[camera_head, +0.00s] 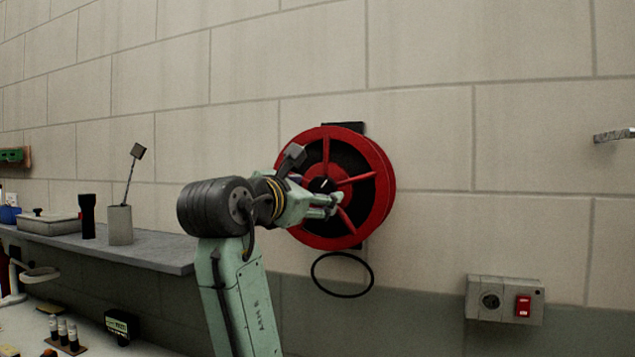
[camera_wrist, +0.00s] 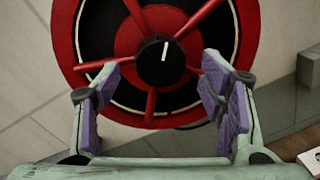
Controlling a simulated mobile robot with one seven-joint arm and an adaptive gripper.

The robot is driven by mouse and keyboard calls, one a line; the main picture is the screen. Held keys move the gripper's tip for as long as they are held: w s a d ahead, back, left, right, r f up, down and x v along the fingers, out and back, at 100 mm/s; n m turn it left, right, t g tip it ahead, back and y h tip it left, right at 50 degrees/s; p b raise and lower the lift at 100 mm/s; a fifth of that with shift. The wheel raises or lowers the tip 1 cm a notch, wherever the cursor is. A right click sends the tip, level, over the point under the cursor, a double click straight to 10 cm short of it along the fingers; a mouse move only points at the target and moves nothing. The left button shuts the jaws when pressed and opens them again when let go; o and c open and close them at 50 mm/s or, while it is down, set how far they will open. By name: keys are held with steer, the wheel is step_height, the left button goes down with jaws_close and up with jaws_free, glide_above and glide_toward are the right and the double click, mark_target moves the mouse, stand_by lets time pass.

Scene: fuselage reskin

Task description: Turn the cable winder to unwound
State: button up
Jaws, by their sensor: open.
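The cable winder (camera_head: 382,185) is a red spoked reel on a dark bracket on the block wall. In the wrist view its red rim (camera_wrist: 65,45) and spokes surround a black hub knob (camera_wrist: 160,62) with a white mark tilted slightly right of upright. My gripper (camera_head: 333,204) is in front of the reel at its hub. In the wrist view my gripper (camera_wrist: 160,90) is open, its purple-padded fingers apart on either side below the knob. The fingers overlap the lower spokes in the picture; I cannot tell whether they touch. Part of the reel is hidden behind my arm.
A black cable loop (camera_head: 343,294) hangs below the reel. A grey shelf (camera_head: 150,250) at left holds a cup (camera_head: 120,225), a black torch (camera_head: 87,216) and a box. A wall switch box (camera_head: 505,299) is at lower right.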

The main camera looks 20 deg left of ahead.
mark_target(322, 190)
steer(key=shift+w+d, duration=0.1)
steer(key=shift+w, duration=1.15)
steer(key=shift+c, duration=0.5)
steer(key=c, duration=1.1)
